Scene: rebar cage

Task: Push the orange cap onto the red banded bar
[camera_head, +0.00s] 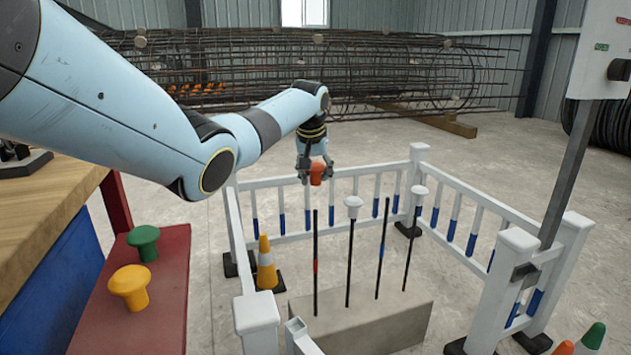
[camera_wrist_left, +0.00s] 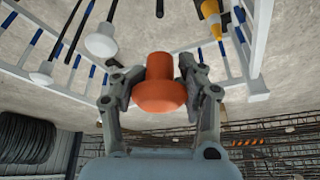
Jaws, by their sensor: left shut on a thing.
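My left gripper (camera_head: 316,170) is shut on the orange cap (camera_head: 318,178), held in the air. In the left wrist view the orange cap (camera_wrist_left: 160,90) sits between both fingers, its wide head toward the palm and its narrower part pointing away. The red banded bar (camera_head: 315,262) stands upright in a concrete block (camera_head: 375,328), with a bare top. In the head view the cap appears above this bar's top, apart from it; the depth offset is hard to tell. The red band cannot be made out in the wrist view. My right gripper is out of view.
Beside it stand a bare bar with a blue band (camera_head: 382,250) and two bars with white caps (camera_head: 353,203) (camera_head: 419,190). A white railing (camera_head: 370,170) surrounds the block. A traffic cone (camera_head: 266,263) stands left. Green (camera_head: 144,240) and yellow (camera_head: 130,285) caps sit on a red shelf (camera_head: 165,310).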

